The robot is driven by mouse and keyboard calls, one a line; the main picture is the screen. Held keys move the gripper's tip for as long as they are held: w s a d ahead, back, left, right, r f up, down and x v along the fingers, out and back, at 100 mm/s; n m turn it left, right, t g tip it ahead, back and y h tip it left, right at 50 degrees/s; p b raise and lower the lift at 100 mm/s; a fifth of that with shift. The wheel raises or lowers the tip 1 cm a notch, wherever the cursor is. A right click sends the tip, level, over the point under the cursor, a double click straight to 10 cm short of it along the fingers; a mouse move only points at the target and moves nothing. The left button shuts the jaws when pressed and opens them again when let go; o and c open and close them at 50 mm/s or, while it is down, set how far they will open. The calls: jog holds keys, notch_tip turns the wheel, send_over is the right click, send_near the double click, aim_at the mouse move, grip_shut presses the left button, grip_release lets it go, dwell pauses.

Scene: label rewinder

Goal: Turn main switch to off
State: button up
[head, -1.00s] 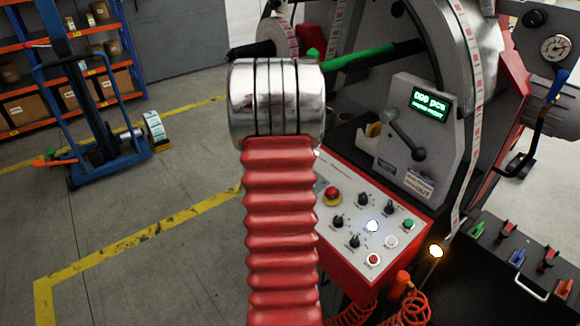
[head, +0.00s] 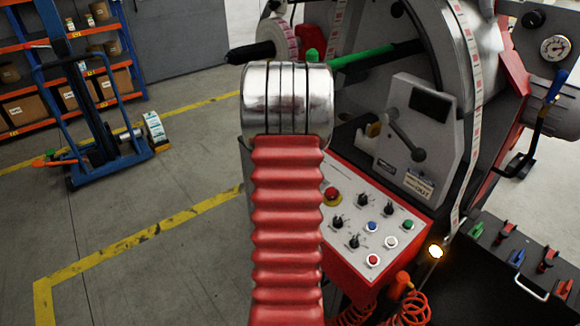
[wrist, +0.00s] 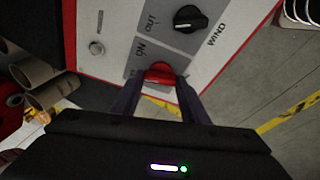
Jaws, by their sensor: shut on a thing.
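In the wrist view, my gripper (wrist: 159,84) has its two dark fingers on either side of a red switch knob (wrist: 160,70) at the panel's lower edge. It is shut on this knob, which I take to be the main switch. Part of the knob is hidden between the fingers. A grey label plate with "ON" lettering lies just above it. In the head view, my red arm hides my gripper and the switch. The rewinder's counter display (head: 430,101) is dark, and the blue button (head: 372,227) is unlit.
A black selector knob (wrist: 190,18) sits close above the red knob in the wrist view. The sloped control panel (head: 405,215) holds a red emergency button (head: 331,194) and several knobs. A blue lift trolley (head: 105,150) stands at left on open floor.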

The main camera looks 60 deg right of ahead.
jog(key=shift+w+n+y, duration=0.15)
jog(key=shift+n+y, duration=0.15)
jog(key=shift+n, duration=1.2)
jog(key=o, duration=1.1)
jog(key=shift+c, duration=0.2)
jog(key=shift+r, duration=0.1)
jog(key=shift+r, duration=0.2)
jog(key=shift+s+a+r, duration=0.2)
jog(key=shift+a+r, duration=0.15)
jog(key=shift+r, duration=0.25)
jog(key=shift+s+a+r, duration=0.2)
jog(key=shift+a+r, duration=0.1)
jog(key=shift+r, duration=0.25)
jog(key=s+a, duration=0.2)
jog(key=a, duration=0.1)
jog(key=s+a, duration=0.2)
jog(key=a, duration=0.1)
jog(key=s+a, duration=0.2)
jog(key=a, duration=0.1)
jog(key=shift+a+f, duration=0.1)
jog(key=shift+a, duration=0.25)
